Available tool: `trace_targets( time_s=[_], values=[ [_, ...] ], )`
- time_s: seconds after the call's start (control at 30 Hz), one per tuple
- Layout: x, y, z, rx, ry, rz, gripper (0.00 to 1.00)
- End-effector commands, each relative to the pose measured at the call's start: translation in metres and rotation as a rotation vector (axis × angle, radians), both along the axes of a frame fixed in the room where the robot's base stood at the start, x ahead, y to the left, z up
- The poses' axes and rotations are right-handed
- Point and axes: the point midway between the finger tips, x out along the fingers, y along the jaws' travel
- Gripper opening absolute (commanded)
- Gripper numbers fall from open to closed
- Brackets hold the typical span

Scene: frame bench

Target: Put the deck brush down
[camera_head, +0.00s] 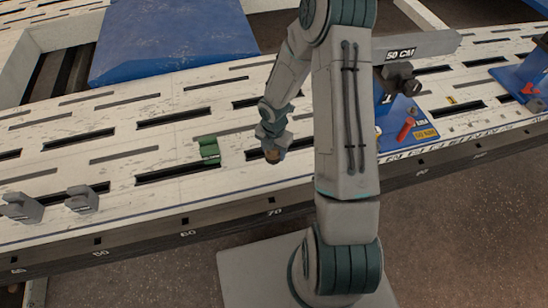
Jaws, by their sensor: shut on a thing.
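My gripper (271,146) is seen from above and behind, low over the pale slotted bench (120,148), near its front edge. It is shut on the deck brush (274,156), of which only a small brownish end shows below the fingers. The rest of it is hidden by the gripper and arm, and I cannot tell whether it touches the bench.
A small green block (208,149) stands left of my gripper. Grey clamps (80,199) sit at the front left. A blue panel (175,40) lies at the back. A blue fixture with a red handle (405,129) is right of my arm.

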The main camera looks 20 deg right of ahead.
Motion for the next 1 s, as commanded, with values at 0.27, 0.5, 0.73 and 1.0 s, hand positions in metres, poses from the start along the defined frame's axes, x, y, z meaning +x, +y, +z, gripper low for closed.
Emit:
trace_targets(
  time_s=[0.27,0.5,0.73,1.0],
  values=[
    [-0.001,0.001,-0.037,-0.001,0.002,0.001,0.11],
    [0.0,0.0,-0.039,0.0,0.0,-0.001,0.11],
    [0.0,0.0,-0.043,0.0,0.0,0.0,0.61],
    [0.0,0.0,-0.042,-0.001,0.001,0.0,0.72]
  ],
)
